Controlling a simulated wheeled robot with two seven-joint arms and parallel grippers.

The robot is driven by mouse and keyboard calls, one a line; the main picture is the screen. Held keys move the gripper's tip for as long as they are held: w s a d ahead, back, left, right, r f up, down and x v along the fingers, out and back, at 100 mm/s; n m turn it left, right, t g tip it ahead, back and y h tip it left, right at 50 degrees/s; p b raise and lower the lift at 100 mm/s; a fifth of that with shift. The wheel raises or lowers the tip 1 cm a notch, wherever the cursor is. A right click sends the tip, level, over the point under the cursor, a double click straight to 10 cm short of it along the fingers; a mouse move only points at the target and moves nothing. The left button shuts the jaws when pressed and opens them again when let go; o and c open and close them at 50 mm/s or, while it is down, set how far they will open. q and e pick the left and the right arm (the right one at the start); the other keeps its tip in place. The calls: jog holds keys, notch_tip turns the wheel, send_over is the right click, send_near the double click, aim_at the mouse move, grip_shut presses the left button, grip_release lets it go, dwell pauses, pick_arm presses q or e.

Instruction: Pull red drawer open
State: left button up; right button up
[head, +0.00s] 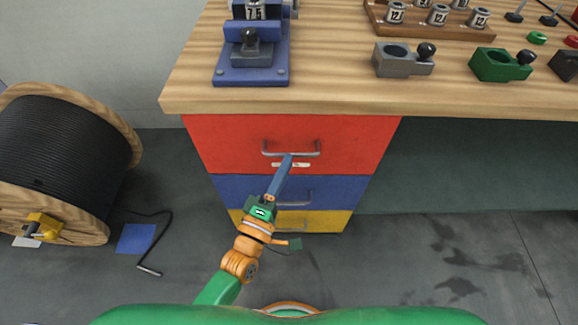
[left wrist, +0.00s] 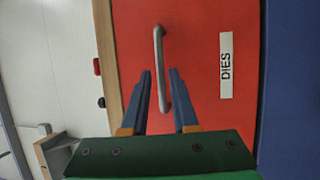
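The red drawer (head: 225,135) is the top one of a cabinet under the workbench and looks shut. It has a grey bar handle (head: 305,153) and a white label, which reads DIES in the left wrist view (left wrist: 226,65). My left gripper (head: 288,157) is at the handle, overlapping its middle in the head view. In the left wrist view my left gripper (left wrist: 161,72) has its two blue fingers apart, with part of the handle (left wrist: 158,45) showing between them. I cannot tell whether either finger touches it. My right gripper is not in view.
Below are a blue drawer (head: 230,190) and a yellow drawer (head: 330,222). The wooden benchtop (head: 330,95) overhangs, bearing a blue fixture (head: 250,75) and grey and green blocks. A large cable spool (head: 60,150) stands at left. The floor at right is clear.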

aim_at(292, 153)
pick_arm(q)
jog(key=x, duration=0.4)
jog(key=shift+w, duration=0.1)
grip_shut()
dwell(1.3)
